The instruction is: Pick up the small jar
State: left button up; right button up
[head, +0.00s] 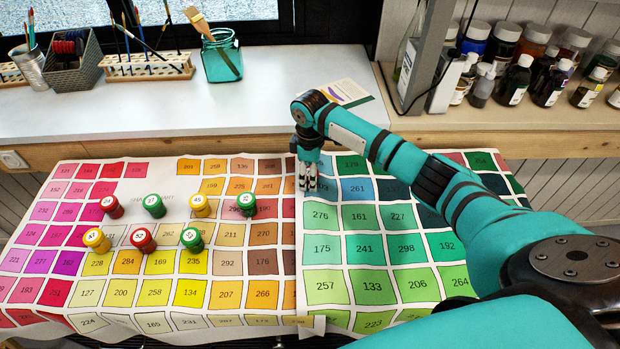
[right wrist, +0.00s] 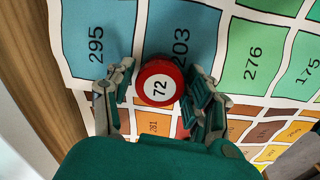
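A small red jar (right wrist: 160,83) with a white lid disc marked 72 is between the fingers of my right gripper (right wrist: 162,76) in the right wrist view. The fingers stand on both sides of it, with narrow gaps that look free of contact. In the head view my right gripper (head: 308,183) points down at the upper part of the green chart and hides this jar. Other small jars stand on the left chart, among them a green one (head: 246,204), a yellow one (head: 200,206) and a red one (head: 143,240). My left gripper is not in view.
The numbered colour chart (head: 322,247) covers the table. Behind it is a white counter (head: 130,105) with a wooden edge, a teal glass jar (head: 222,60) and a brush rack (head: 147,68). Paint bottles (head: 515,80) stand at the right. The green chart's front is clear.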

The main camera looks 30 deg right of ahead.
jog(key=c, duration=0.8)
jog(key=shift+r, duration=0.1)
jog(key=shift+c, duration=0.2)
